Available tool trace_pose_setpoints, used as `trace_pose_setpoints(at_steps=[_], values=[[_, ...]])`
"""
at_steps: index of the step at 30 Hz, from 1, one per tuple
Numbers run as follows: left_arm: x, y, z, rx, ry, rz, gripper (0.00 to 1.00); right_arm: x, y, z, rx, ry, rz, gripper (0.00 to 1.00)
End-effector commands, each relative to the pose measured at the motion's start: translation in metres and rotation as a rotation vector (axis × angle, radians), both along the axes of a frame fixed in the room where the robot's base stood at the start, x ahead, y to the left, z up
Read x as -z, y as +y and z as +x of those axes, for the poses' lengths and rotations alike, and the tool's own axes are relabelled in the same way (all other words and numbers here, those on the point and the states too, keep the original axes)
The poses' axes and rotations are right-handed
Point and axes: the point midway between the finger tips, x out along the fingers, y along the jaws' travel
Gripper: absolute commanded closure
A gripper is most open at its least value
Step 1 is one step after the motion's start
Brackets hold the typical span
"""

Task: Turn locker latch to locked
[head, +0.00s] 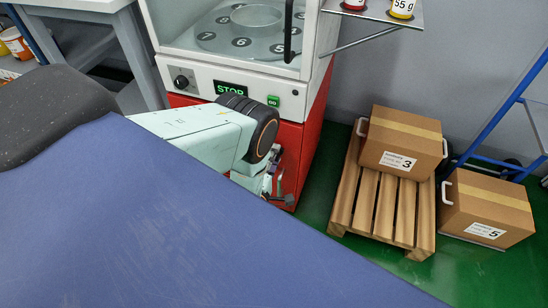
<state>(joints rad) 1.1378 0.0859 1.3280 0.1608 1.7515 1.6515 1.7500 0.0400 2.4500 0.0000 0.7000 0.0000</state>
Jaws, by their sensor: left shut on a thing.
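My left arm comes in from the left in the head view, pale green with a dark wrist joint. My left gripper (277,187) is at the lower right front of the red cabinet (292,136), partly hidden behind my wrist. It is shut on a small grey part that appears to be the locker latch (286,198). The latch is mostly hidden by the gripper, so I cannot tell which way it is turned. My right gripper is not in view.
Above the red cabinet is a white machine with a STOP display (231,89), a black knob (181,82) and a numbered turntable (250,28). At right, a wooden pallet (371,203) bears box 3 (401,145). Box 5 (487,208) stands beside it.

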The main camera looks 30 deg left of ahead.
Motion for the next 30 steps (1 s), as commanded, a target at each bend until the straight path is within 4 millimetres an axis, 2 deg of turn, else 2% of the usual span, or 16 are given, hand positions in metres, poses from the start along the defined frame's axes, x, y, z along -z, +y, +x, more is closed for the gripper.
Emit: trace_pose_setpoints(at_steps=[3, 4, 12, 22, 26, 30], values=[[0.0, -0.001, 0.0, 0.002, -0.001, -0.003, 0.87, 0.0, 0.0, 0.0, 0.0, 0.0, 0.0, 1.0], [0.0, -0.001, 0.0, 0.002, -0.001, -0.003, 0.54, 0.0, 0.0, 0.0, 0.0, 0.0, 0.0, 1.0], [0.0, 0.0, 0.0, 0.001, 0.0, -0.001, 0.32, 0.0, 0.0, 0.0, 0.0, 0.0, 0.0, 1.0], [0.0, -0.001, -0.003, 0.001, 0.002, 0.0, 0.32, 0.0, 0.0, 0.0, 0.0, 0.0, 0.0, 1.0], [0.001, -0.005, -0.018, 0.001, 0.005, 0.0, 0.32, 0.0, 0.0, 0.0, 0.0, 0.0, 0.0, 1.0], [0.001, -0.01, -0.042, 0.001, 0.004, -0.001, 0.32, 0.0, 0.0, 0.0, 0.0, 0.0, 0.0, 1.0]])
